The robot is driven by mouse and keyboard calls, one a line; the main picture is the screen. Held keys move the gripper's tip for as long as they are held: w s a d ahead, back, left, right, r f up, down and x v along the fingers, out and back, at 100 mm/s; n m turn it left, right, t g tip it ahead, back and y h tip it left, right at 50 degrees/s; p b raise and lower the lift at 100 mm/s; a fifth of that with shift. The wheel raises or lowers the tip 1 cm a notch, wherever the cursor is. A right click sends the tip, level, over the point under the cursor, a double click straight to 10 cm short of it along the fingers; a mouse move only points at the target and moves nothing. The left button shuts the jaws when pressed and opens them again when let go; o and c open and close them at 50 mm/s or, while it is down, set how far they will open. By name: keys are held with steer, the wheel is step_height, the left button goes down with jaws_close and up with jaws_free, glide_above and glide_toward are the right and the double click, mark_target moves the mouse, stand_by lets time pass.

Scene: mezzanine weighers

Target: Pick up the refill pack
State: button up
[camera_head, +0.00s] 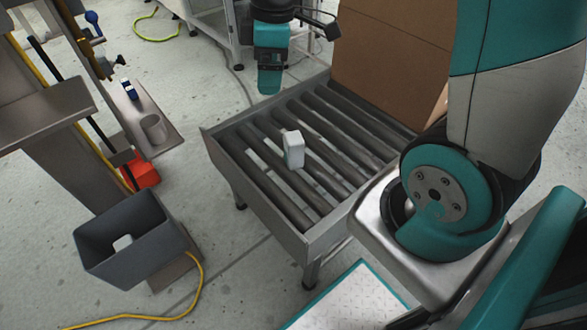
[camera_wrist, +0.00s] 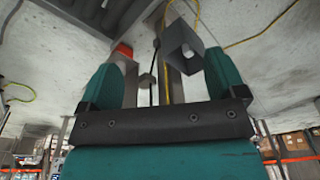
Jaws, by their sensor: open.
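A small white pack (camera_head: 293,150) with a grey side face stands on the rollers of the conveyor (camera_head: 262,207); it looks like the refill pack, though no label can be read. My gripper (camera_head: 269,84) hangs above and beyond the far end of the conveyor in the head view, apart from the pack. In the wrist view, the two teal fingers of my gripper (camera_wrist: 165,78) are spread wide with nothing between them. The white pack cannot be made out in the wrist view.
A dark grey bin (camera_head: 160,222) with a white item (camera_head: 122,242) inside stands at lower left; it also shows in the wrist view (camera_wrist: 178,37). A large brown carton (camera_head: 392,55) rises at the conveyor's right. A grey cup (camera_head: 154,128) stands on a narrow shelf at left.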

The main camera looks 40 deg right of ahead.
steer(key=n+h+b, duration=0.1)
steer(key=n+b, duration=0.1)
steer(key=b, duration=0.2)
glide_above(294, 137)
step_height(294, 137, down, 12)
steer(key=shift+g, duration=0.3)
step_height(294, 137, down, 11)
steer(key=b, duration=0.3)
steer(key=shift+a+f, duration=0.1)
steer(key=shift+f, duration=0.1)
steer(key=shift+f+b, duration=1.25)
steer(key=shift+f, duration=1.75)
steer(key=c, duration=1.3)
steer(key=shift+r, duration=0.1)
